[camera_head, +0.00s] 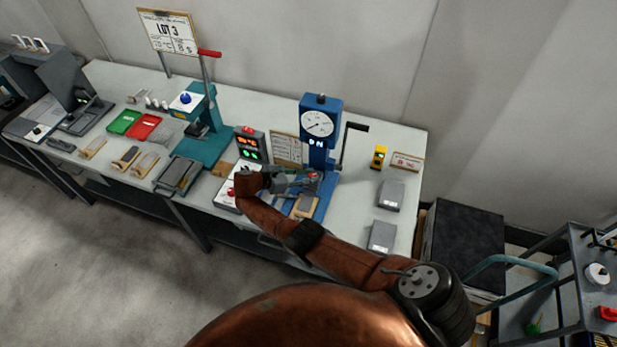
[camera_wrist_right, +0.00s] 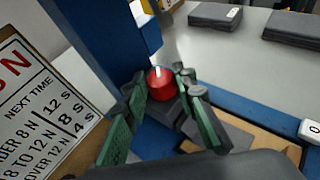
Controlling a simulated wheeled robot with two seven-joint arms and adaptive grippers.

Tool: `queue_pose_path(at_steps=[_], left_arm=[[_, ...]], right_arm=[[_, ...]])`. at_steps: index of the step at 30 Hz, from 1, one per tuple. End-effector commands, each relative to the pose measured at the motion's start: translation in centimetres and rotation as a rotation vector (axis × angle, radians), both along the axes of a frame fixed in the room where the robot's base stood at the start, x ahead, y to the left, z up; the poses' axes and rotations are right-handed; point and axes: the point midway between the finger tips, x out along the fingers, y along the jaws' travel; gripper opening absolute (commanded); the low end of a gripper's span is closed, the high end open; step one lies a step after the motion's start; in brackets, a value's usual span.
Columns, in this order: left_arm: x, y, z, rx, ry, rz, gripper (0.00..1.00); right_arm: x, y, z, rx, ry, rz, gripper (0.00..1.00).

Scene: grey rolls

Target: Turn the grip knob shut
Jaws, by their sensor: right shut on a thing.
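The grip knob (camera_wrist_right: 160,85) is a small red cylinder with a pale mark on its top, low on the blue test stand (camera_head: 321,155). My right gripper (camera_wrist_right: 162,92) is shut on the knob, with one green-padded finger on each side of it. In the head view my right gripper (camera_head: 306,182) reaches in at the foot of the stand from the left, and the knob is hard to make out. The stand carries a round dial gauge (camera_head: 318,123) and a black crank handle (camera_head: 355,129). My left gripper is not in view.
A printed card (camera_head: 286,149) stands close left of the blue stand. A control box with red and green displays (camera_head: 249,145) is beside it. Grey blocks (camera_head: 390,195) and a yellow device (camera_head: 379,157) lie right. A teal press (camera_head: 205,125) stands further left.

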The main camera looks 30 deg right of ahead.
Motion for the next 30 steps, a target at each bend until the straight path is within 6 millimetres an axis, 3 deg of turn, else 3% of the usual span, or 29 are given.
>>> queue_pose_path(at_steps=[5, 6, 13, 23, 30], left_arm=[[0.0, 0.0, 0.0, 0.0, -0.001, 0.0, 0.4], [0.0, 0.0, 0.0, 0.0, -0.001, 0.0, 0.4], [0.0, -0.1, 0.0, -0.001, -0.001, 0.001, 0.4], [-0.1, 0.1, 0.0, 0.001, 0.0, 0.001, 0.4], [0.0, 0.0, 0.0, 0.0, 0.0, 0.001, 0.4]], right_arm=[[0.0, -0.2, 0.1, -0.002, 0.0, -0.001, 0.01], [0.0, -0.2, 0.1, -0.002, 0.0, -0.001, 0.27], [0.0, -0.1, 0.0, -0.001, 0.0, 0.0, 0.42], [0.1, 0.3, 0.1, 0.0, -0.001, 0.002, 0.43], [0.5, 3.6, 1.5, 0.001, -0.001, 0.004, 0.43]])
